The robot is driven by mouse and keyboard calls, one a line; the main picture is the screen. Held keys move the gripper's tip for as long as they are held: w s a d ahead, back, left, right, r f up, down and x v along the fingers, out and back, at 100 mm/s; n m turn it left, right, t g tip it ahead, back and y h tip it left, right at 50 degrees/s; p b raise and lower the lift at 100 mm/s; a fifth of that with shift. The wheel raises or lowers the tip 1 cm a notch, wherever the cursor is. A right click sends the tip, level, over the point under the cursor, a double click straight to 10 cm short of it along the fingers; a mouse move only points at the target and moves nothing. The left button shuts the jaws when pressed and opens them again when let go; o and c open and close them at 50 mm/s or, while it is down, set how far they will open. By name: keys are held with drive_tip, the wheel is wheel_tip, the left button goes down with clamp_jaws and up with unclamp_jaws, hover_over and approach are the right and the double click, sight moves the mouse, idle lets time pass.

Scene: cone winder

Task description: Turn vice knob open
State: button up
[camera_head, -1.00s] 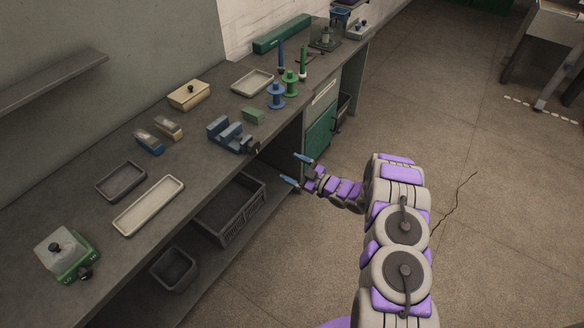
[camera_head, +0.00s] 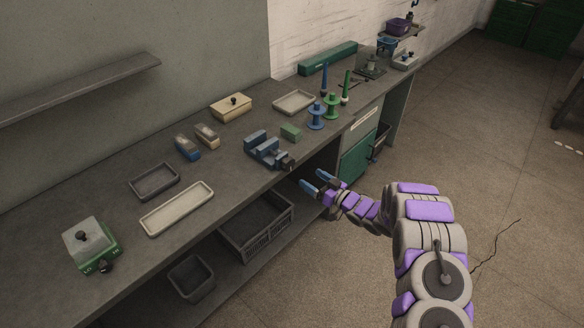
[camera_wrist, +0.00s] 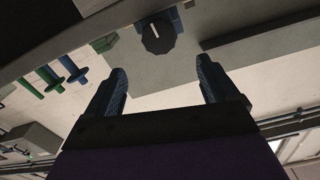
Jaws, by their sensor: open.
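The blue vice (camera_head: 264,150) sits at the front edge of the grey workbench, left of the green block. Its dark knob (camera_head: 287,163) is on the end facing the bench's front. In the wrist view the round black knob (camera_wrist: 158,36) shows a pale line mark and lies beyond the fingertips, between them in the picture. My gripper (camera_head: 316,182) is in front of the bench edge, right of and below the knob, apart from it. Its two blue fingers are spread and empty; the gap also shows in the wrist view (camera_wrist: 162,80).
A green block (camera_head: 291,132), a blue spool (camera_head: 316,118) and a green spool (camera_head: 332,106) stand behind the vice. Trays, including a long pale tray (camera_head: 177,208), lie to its left. A dark crate (camera_head: 256,228) sits under the bench. The floor on the right is clear.

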sight(290, 166)
drive_tip(key=b+x, duration=0.2)
drive_tip(key=x, duration=0.9)
drive_tip(key=shift+w, duration=0.1)
drive_tip(key=shift+c, duration=0.5)
drive_tip(key=c, duration=1)
drive_tip(key=shift+o, duration=0.2)
drive_tip(key=shift+d, duration=0.1)
drive_tip(key=n, duration=0.4)
drive_tip(key=shift+n, duration=0.3)
drive_tip(key=shift+s+a+f+n+b, duration=0.1)
drive_tip(key=shift+n+b, duration=0.4)
drive_tip(key=shift+n, duration=0.65)
drive_tip(key=shift+s+a+n+b, duration=0.1)
drive_tip(key=shift+n+b, duration=0.35)
drive_tip(key=shift+n, duration=0.7)
